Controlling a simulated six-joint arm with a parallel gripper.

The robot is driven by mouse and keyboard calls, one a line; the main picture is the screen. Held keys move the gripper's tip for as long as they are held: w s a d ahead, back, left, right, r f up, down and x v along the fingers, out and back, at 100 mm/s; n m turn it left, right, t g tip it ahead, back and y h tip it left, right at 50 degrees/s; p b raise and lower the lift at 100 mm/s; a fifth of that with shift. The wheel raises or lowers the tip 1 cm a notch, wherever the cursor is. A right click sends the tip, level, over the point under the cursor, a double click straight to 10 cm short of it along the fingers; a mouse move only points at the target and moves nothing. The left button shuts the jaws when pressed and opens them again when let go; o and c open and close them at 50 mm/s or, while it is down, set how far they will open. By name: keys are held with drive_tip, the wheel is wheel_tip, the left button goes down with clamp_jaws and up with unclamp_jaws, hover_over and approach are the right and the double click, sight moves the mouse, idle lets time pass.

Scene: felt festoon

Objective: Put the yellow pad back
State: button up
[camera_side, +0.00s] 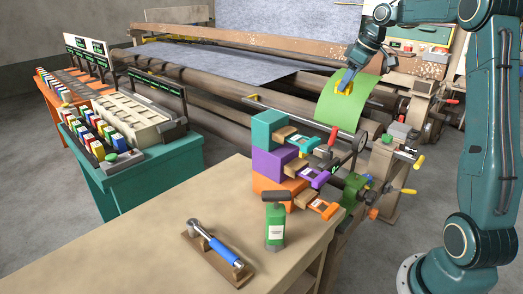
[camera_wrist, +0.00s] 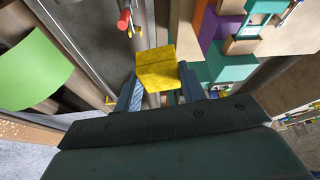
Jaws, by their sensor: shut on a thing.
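My gripper (camera_side: 345,83) is shut on the yellow pad (camera_side: 341,89), up in front of the green sheet (camera_side: 340,112) in the side view. In the wrist view the yellow pad (camera_wrist: 156,70) is a squarish block between the two fingers of my gripper (camera_wrist: 160,78). The green sheet (camera_wrist: 30,66) is at the left in the wrist view, apart from the pad.
Stacked teal (camera_side: 267,128), purple (camera_side: 268,162) and orange (camera_side: 272,189) blocks stand on the tan bench (camera_side: 130,235). A green bottle-like tool (camera_side: 275,228) and a blue-handled tool (camera_side: 222,252) are in front of them. Long rollers (camera_side: 225,88) run behind.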

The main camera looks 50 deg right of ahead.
drive_tip(key=s+d+m, duration=0.2)
drive_tip(key=s+d, duration=0.5)
wheel_tip(320, 180, down, 11)
drive_tip(key=shift+h, duration=0.4)
drive_tip(key=shift+s+f, duration=0.1)
drive_tip(key=shift+f, duration=0.05)
wheel_tip(320, 180, down, 20)
drive_tip(key=shift+r, duration=0.15)
idle(0.6)
drive_tip(key=shift+f, duration=0.6)
drive_tip(key=o, duration=0.9)
drive_tip(key=shift+o, duration=0.2)
drive_tip(key=shift+r, duration=0.15)
